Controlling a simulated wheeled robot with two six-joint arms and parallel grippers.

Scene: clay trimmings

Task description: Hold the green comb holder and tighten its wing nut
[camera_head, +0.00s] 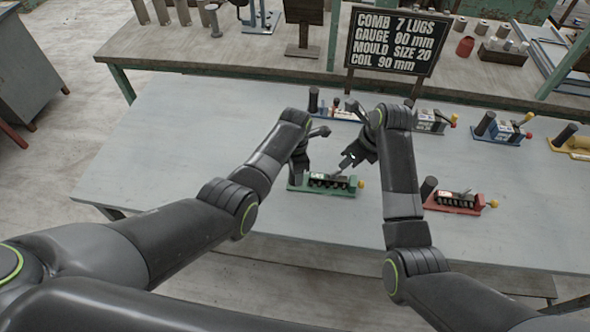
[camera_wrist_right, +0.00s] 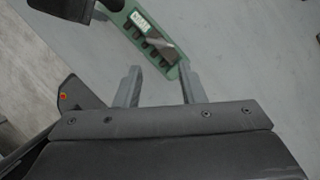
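My right gripper (camera_head: 346,160) is just above the holder's right half. In the right wrist view its two fingers (camera_wrist_right: 160,84) are apart and empty, with the green holder (camera_wrist_right: 184,76) beyond them. A grey flat piece (camera_wrist_right: 160,45) lies across the comb; I cannot tell whether it is the wing nut.
A red holder (camera_head: 455,202) lies to the right. Blue (camera_head: 497,128) and yellow (camera_head: 572,146) holders and a grey-labelled one (camera_head: 430,121) stand further back. A sign (camera_head: 397,42) stands behind the table (camera_head: 200,130). The table's left and front are clear.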

